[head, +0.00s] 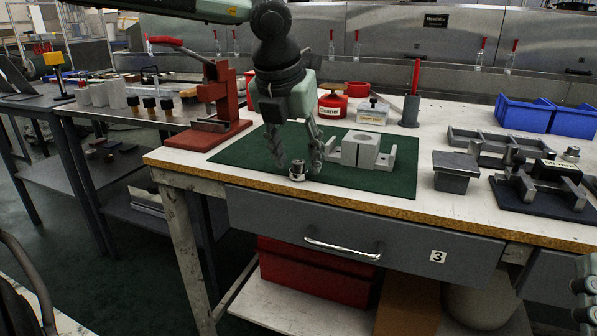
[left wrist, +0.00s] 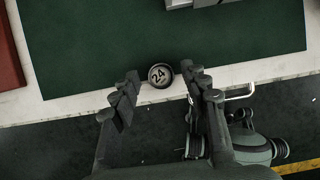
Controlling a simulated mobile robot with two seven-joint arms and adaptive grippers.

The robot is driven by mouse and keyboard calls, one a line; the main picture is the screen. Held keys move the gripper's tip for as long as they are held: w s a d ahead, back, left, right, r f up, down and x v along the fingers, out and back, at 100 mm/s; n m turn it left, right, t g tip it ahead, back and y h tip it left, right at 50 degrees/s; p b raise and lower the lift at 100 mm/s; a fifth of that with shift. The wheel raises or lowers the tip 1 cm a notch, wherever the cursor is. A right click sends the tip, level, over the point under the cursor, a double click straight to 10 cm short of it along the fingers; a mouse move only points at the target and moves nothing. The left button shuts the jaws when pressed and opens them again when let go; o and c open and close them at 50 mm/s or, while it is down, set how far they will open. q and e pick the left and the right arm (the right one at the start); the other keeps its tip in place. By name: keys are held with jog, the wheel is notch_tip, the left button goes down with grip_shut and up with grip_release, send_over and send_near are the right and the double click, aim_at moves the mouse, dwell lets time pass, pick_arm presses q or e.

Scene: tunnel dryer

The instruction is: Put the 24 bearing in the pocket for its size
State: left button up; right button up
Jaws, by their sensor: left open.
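The 24 bearing (head: 297,171), a small round metal piece, sits near the front edge of the green mat (head: 235,150). A grey block (head: 350,152) with a round opening on top stands on the mat, right of the gripper; pocket sizes cannot be read. Part of my right gripper (head: 585,300) shows at the right edge; its jaws are cut off.
A red press (head: 215,98) stands left of the mat. Red containers (head: 332,105) and a grey post with a red handle (head: 411,108) stand behind. Grey fixtures (head: 456,170) and blue bins (head: 545,114) lie right. The mat's left part is clear.

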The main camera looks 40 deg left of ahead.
aim_at(297, 163)
pick_arm(q)
grip_shut()
dwell(0.3)
jog(key=shift+r, duration=0.1)
jog(key=shift+r, duration=0.3)
notch_tip(297, 163, up, 4)
jog(key=shift+f+p, duration=0.15)
jog(key=shift+p, duration=0.2)
jog(key=s+a+r, duration=0.6)
jog(key=s+a, duration=0.2)
jog(key=shift+a+r, duration=0.2)
pick_arm(e)
jog(key=shift+w+a+f+g+h, duration=0.15)
jog(key=shift+w+a+f+g, duration=0.1)
jog(key=shift+f+g, duration=0.3)
jog(key=shift+w+a+f+g+h, duration=0.15)
jog(key=shift+w+a+f+g, duration=0.15)
jog(key=shift+f, duration=0.3)
